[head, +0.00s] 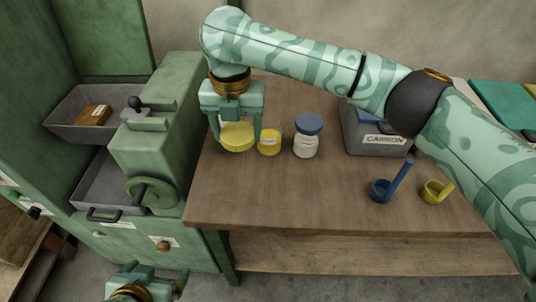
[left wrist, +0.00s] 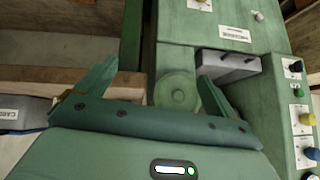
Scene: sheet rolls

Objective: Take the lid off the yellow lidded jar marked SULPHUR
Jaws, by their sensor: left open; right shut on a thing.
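My right gripper (head: 236,130) is shut on a round yellow lid (head: 237,138), at the left end of the wooden table. Just right of it stands the small yellow jar (head: 270,144), upright, with a pale label too small to read. The lid is beside the jar, apart from its top; I cannot tell whether it touches the table. My left gripper (head: 157,274) is low at the bottom of the head view, open and empty, away from the jar. Its spread fingers (left wrist: 155,78) also show in the left wrist view.
A white jar with a blue lid (head: 307,136) stands right of the yellow jar. A grey bin marked CARBON (head: 373,142), a blue scoop (head: 382,190) and a yellow scoop (head: 435,191) are further right. A green machine with a handwheel (head: 151,194) borders the table's left. The table's front middle is clear.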

